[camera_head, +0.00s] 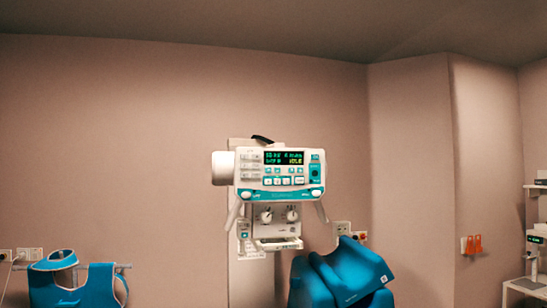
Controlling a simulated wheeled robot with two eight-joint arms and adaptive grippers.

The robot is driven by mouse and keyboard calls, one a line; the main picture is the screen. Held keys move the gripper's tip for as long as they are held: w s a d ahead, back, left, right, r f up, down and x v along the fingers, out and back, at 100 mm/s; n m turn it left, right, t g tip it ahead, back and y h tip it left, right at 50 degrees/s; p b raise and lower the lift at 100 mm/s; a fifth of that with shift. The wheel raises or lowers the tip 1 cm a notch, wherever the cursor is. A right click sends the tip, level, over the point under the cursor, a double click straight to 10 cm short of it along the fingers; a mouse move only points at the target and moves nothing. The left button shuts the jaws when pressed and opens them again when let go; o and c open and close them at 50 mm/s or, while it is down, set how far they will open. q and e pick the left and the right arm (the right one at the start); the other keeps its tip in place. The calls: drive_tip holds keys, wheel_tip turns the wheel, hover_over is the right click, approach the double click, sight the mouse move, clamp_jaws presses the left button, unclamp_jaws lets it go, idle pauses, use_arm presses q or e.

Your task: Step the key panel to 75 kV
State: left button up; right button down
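The key panel (279,172) is the white and teal front of a machine on a white column, mid-view against the wall. Its dark display (283,157) shows small green and yellow characters, too small to read for certain. A row of white keys (284,181) on a teal strip sits below the display, and a dark round control (315,172) is at its right. Neither of my grippers is in view.
Below the panel is a white unit with two knobs (279,216). A blue padded garment (345,275) is at lower right of the machine, another blue garment (68,284) at lower left. A shelf with devices (537,236) stands far right. Orange items (474,244) hang on the wall.

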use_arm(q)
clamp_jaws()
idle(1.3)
